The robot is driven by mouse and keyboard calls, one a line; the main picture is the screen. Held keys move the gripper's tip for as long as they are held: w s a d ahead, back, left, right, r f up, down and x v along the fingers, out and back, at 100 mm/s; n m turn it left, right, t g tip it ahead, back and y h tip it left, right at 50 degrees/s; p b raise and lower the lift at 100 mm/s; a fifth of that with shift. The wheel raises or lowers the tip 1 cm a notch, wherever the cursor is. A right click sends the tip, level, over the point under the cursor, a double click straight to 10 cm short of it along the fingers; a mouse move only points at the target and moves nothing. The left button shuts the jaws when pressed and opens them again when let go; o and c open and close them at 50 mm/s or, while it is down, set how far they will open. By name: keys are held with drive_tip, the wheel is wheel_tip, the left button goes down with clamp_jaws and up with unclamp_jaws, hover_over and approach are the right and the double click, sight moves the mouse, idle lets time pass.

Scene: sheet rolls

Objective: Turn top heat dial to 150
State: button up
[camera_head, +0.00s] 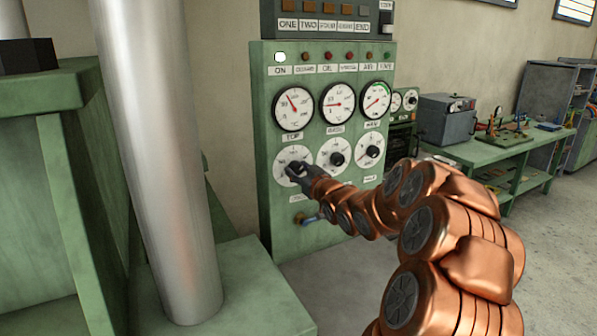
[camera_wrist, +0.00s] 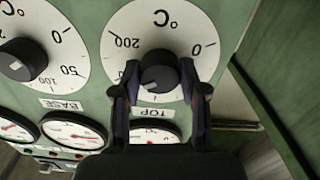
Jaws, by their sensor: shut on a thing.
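The top heat dial is a round white scale plate (camera_head: 283,158) at the left of the green panel, below the TOP label (camera_head: 292,136). In the wrist view the plate (camera_wrist: 165,22) appears upside down, with 200 and 0 readable; its other numbers are hidden by my gripper. Its dark round knob (camera_wrist: 160,68) sits between my fingers. My gripper (camera_head: 297,171) is shut on this knob, one finger on each side, as the wrist view (camera_wrist: 160,77) shows. A faint mark shows on the knob, but the value it points to cannot be read.
The BASE dial (camera_head: 336,155) is close beside the top dial, with another dial farther right. Gauges (camera_head: 293,109) sit above them. A thick metal column (camera_head: 165,150) stands at the left, and a green workbench (camera_head: 500,150) at the right.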

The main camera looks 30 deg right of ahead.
drive_tip(key=o, duration=1.1)
drive_tip(key=shift+o, duration=0.2)
drive_tip(key=shift+s, duration=0.1)
drive_tip(key=s+a, duration=0.1)
drive_tip(key=s, duration=1)
drive_tip(key=shift+s, duration=0.4)
